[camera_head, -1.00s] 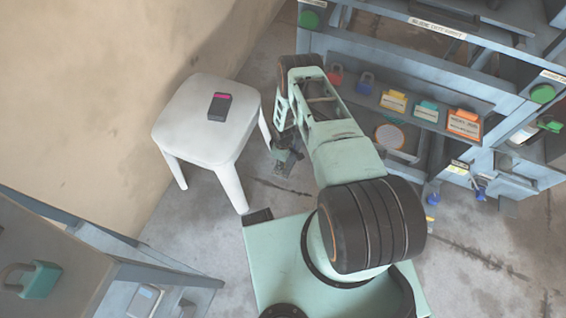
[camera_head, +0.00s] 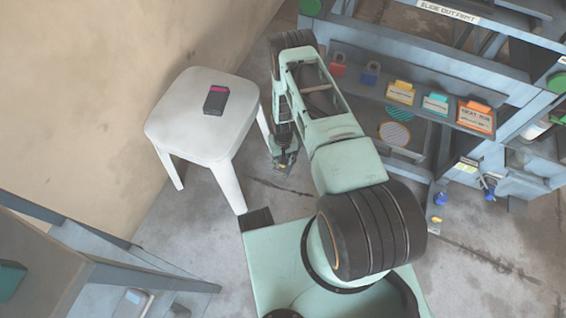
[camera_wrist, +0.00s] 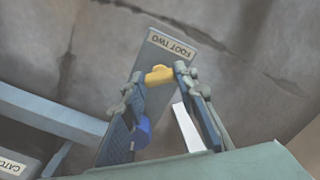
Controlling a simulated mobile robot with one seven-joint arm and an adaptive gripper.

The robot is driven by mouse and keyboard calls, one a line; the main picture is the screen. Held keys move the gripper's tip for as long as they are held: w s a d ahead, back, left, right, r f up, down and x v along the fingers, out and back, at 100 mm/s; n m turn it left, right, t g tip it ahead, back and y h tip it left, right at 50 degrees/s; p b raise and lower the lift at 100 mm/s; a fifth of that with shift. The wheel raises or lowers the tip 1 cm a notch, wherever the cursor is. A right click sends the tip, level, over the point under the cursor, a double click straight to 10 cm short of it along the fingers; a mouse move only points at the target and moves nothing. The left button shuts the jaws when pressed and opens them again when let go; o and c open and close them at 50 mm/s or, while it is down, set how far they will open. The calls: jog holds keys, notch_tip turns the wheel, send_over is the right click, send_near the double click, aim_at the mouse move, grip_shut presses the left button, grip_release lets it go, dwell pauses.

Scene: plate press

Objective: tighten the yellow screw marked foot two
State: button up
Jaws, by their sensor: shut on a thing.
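In the wrist view, the yellow screw (camera_wrist: 158,75) sits between the fingertips of my gripper (camera_wrist: 160,79), which is shut on it. The screw is beside a grey foot plate (camera_wrist: 192,63) whose label (camera_wrist: 171,44) reads FOOT TWO. A blue part (camera_wrist: 143,132) shows between the fingers, closer to the camera. In the head view, my gripper (camera_head: 284,158) points down low near the floor, to the right of the white stool. The yellow screw there is too small to make out.
A white stool (camera_head: 190,130) with a dark, pink-topped box (camera_head: 216,100) stands left of my arm. A blue-grey rack (camera_head: 440,65) with padlocks and tags stands at the right. Another blue-grey frame (camera_head: 150,278) is at the lower left. Bare floor (camera_head: 480,265) shows at the lower right.

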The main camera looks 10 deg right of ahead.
jog(key=m+b, duration=0.2)
jog(key=m, duration=0.2)
jog(key=shift+w+f+m, duration=0.1)
jog(key=shift+m, duration=0.2)
jog(key=shift+m+b, duration=0.35)
jog(key=shift+m, duration=1.25)
jog(key=o, duration=1.2)
jog(key=shift+c, duration=0.2)
notch_tip(320, 180, up, 12)
